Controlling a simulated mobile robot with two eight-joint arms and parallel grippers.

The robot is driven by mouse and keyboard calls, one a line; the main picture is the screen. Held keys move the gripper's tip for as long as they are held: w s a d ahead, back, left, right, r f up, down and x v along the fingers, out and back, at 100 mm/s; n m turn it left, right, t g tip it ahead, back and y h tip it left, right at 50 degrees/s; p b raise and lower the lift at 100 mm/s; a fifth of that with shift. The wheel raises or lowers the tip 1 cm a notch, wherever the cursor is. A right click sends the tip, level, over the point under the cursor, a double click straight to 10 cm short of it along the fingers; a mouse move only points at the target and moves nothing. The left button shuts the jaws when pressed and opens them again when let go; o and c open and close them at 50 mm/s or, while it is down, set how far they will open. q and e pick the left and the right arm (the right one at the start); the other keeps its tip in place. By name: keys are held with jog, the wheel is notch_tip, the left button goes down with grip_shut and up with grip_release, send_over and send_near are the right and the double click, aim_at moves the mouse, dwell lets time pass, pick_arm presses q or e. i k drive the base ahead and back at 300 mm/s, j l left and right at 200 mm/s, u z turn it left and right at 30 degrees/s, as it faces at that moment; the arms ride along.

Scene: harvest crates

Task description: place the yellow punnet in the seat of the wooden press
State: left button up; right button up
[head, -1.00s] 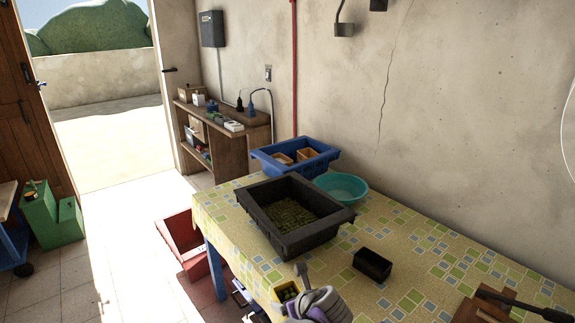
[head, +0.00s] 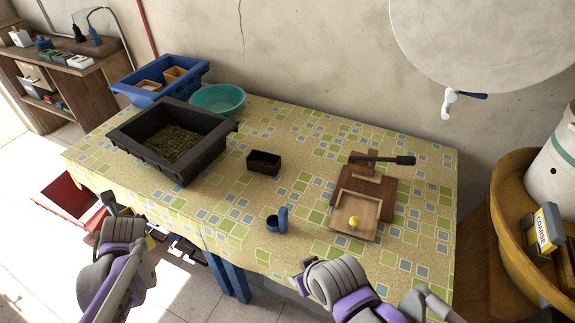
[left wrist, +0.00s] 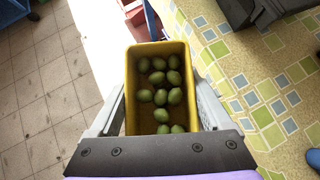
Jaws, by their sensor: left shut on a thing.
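The yellow punnet (left wrist: 134,100) fills the middle of the left wrist view, with several green olive-like fruits in it. My left gripper (left wrist: 160,108) is shut on it, one finger along each side. In the head view my left gripper (head: 128,222) is at the table's front left edge, and the arm mostly hides the punnet. The wooden press (head: 338,187) stands on the right of the table with a dark lever over it. Its pale, shallow seat (head: 347,206) faces the front and has a small yellow round thing (head: 354,222) in it. My right gripper (head: 304,278) is at the front edge, its fingers not clear.
A black crate of olives (head: 185,168), a small dark box (head: 264,163) and a blue cup (head: 277,223) stand on the table, left of the press. A blue crate (head: 150,95) and a turquoise bowl (head: 217,98) are behind. The patterned cloth between cup and press is clear.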

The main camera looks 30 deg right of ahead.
aim_at(358, 207)
jog(key=i+j+z, duration=0.15)
jog(key=z, duration=2.4)
jog(key=k+j, duration=0.1)
jog(key=j, duration=0.75)
jog(key=i+j, duration=0.15)
jog(key=i, duration=0.25)
